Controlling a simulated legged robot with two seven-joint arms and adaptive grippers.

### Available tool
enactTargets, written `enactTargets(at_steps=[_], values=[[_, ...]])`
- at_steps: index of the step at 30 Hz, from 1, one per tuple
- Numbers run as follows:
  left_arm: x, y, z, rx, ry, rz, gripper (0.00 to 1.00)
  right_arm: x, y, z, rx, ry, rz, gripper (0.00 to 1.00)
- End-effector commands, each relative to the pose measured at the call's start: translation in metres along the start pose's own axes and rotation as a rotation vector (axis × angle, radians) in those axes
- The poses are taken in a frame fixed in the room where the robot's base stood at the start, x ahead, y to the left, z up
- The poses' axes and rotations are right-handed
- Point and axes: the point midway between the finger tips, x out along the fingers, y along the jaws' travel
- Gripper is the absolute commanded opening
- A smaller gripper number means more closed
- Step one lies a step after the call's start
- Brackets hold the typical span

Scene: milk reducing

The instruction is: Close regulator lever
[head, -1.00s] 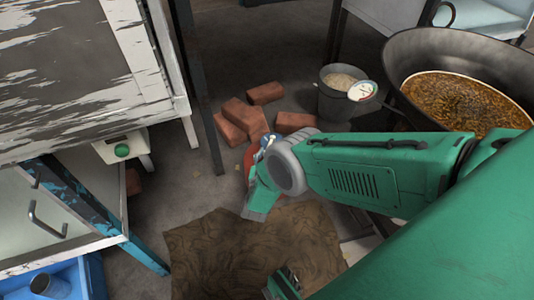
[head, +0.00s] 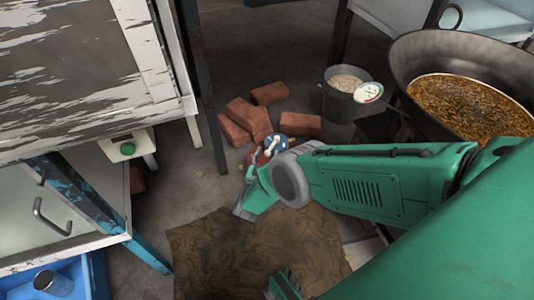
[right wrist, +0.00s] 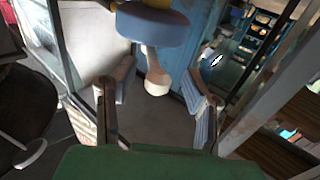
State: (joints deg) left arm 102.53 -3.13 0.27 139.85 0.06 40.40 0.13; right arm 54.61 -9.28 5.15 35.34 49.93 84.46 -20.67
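The regulator (head: 281,147) is a blue disc with a white lever (head: 271,145), partly hidden behind my right arm, above something red on the floor. In the right wrist view the blue regulator (right wrist: 153,28) is at the top centre. Its white lever (right wrist: 152,65) hangs down from it with a rounded end. My right gripper (right wrist: 160,88) is open, with one finger on each side of the lever's end. I see a gap on both sides and no clear contact. In the head view my right arm hides most of this gripper.
Several red bricks (head: 247,117) and a grey bucket (head: 343,100) stand behind the regulator. A large dark pan (head: 402,62) of brown contents is at the right. A worn table (head: 80,70) and a cabinet (head: 60,215) are at the left. A brown mat (head: 225,250) lies in front.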

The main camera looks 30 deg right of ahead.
Motion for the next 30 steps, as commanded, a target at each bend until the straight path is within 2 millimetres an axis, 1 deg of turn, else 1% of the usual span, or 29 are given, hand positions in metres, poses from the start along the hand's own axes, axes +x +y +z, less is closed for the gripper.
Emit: enactTargets(at_steps=[6,8,10,14,18,22,27,30], values=[[0.0,0.0,0.0,-0.001,0.0,-0.001,0.56,0.001,0.001,-0.001,0.0,0.003,0.003,0.41],[-0.002,0.002,0.0,0.0,0.0,-0.006,0.56,-0.001,0.001,-0.001,0.0,0.003,0.003,0.41],[-0.002,0.002,0.0,0.0,0.0,-0.006,0.56,-0.007,0.001,-0.001,0.0,0.002,0.003,0.41],[-0.002,0.002,0.0,0.0,0.0,-0.006,0.56,-0.029,0.0,-0.001,-0.001,0.001,0.001,0.41],[-0.002,0.002,0.0,0.0,0.0,-0.005,0.56,-0.061,0.0,-0.001,-0.001,0.001,0.0,0.41],[-0.002,0.002,0.0,0.0,0.0,-0.005,0.56,-0.087,-0.001,-0.001,0.0,0.001,0.0,0.41],[-0.002,0.002,0.0,0.0,0.0,-0.005,0.56,-0.111,0.0,-0.001,0.0,0.002,0.001,0.41],[-0.002,0.002,0.0,0.0,0.0,-0.006,0.56,-0.117,0.0,-0.001,0.0,0.002,0.001,0.41]])
